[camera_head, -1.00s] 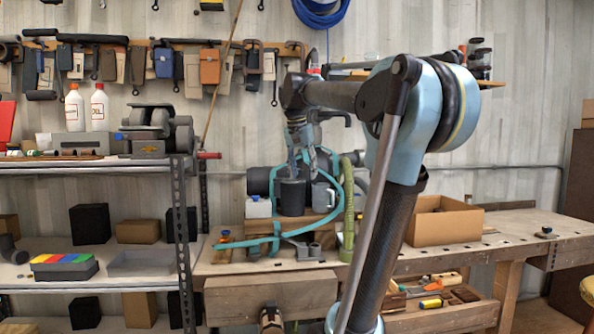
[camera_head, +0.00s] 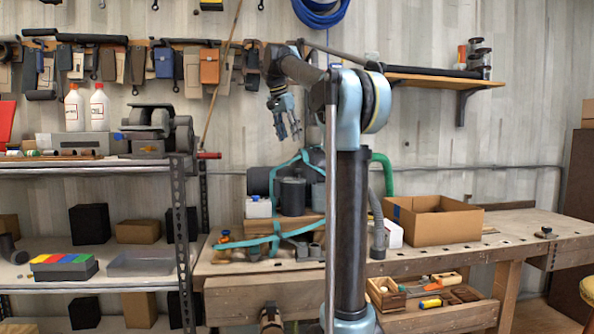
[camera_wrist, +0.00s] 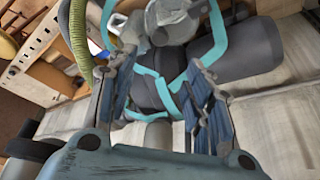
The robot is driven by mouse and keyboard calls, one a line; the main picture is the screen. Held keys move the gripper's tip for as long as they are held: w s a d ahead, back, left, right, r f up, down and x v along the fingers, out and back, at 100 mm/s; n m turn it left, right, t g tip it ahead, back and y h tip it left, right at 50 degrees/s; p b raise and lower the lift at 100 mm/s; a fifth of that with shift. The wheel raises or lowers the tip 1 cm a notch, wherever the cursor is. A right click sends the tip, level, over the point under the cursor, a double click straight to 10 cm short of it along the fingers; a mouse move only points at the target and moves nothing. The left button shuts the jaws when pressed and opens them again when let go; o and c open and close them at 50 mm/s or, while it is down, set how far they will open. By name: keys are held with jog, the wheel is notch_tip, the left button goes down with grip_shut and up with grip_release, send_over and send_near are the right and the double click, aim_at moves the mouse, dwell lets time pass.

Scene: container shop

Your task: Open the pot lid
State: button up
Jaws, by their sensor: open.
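A dark grey cylindrical pot (camera_head: 292,198) stands upright on a wooden block on the workbench in the head view. Its top looks flat and dark; I cannot tell whether a separate lid sits there. A grey vessel (camera_head: 316,194) beside it is mostly hidden by my arm. My gripper (camera_head: 289,136) hangs in the air above the pot, apart from it, with its fingers pointing down. In the wrist view my gripper (camera_wrist: 160,62) is spread and empty, with dark cylindrical shapes and teal tubing beyond the fingers.
A grey hose (camera_head: 378,222) and an open cardboard box (camera_head: 430,225) are at the right on the workbench (camera_head: 510,232). A wall shelf (camera_head: 440,80) is above.

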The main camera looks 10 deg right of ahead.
jog(key=x, duration=1.4)
jog(key=shift+d+f, duration=0.1)
jog(key=shift+f, duration=0.2)
grip_shut()
